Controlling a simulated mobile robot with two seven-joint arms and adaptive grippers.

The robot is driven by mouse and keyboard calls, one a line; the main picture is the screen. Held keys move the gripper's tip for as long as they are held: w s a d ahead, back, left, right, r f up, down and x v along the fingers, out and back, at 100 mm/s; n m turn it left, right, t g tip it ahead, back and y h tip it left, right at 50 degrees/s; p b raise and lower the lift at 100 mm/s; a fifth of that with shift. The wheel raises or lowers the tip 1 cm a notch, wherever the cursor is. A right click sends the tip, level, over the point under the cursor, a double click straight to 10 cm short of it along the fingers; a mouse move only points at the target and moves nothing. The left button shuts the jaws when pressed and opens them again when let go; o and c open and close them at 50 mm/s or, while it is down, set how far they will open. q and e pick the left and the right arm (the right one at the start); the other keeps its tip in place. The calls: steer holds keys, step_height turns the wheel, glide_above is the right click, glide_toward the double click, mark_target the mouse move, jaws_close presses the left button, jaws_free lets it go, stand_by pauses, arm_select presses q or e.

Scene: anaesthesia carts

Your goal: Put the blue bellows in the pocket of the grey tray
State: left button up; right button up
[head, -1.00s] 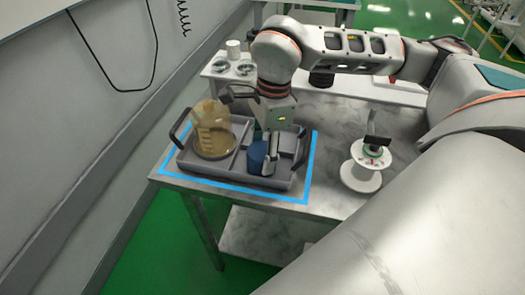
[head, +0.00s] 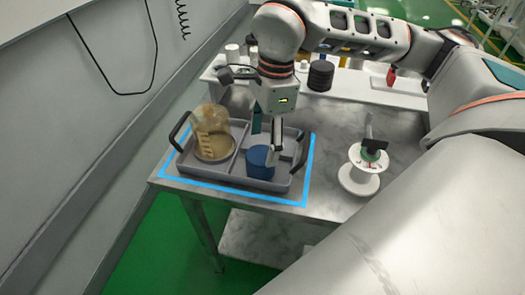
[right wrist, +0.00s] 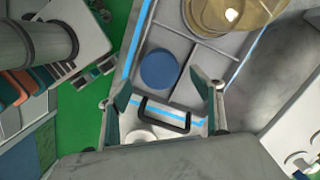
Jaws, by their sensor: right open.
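The blue bellows (head: 259,163) sits upright in a front pocket of the grey tray (head: 222,177), right of the tray's divider. The bellows also shows as a round blue disc in the right wrist view (right wrist: 160,69), inside the pocket's walls. My right gripper (head: 266,138) is open and empty just above the bellows, its fingers apart; in the right wrist view (right wrist: 165,104) a clear gap lies between them and nothing is held. My left gripper is not in view.
A flask of tan contents (head: 213,135) stands in the tray's left part. A white spool-like stand (head: 359,180) is on the table to the right. A black ribbed cylinder (head: 320,76) stands on a white shelf behind. The tray has upright dark handles (head: 300,151).

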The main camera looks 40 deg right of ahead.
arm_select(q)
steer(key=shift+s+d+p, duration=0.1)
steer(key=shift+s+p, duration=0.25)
arm_select(e)
step_height(320, 180, up, 7)
steer(key=shift+d, duration=0.4)
steer(key=shift+s, duration=0.1)
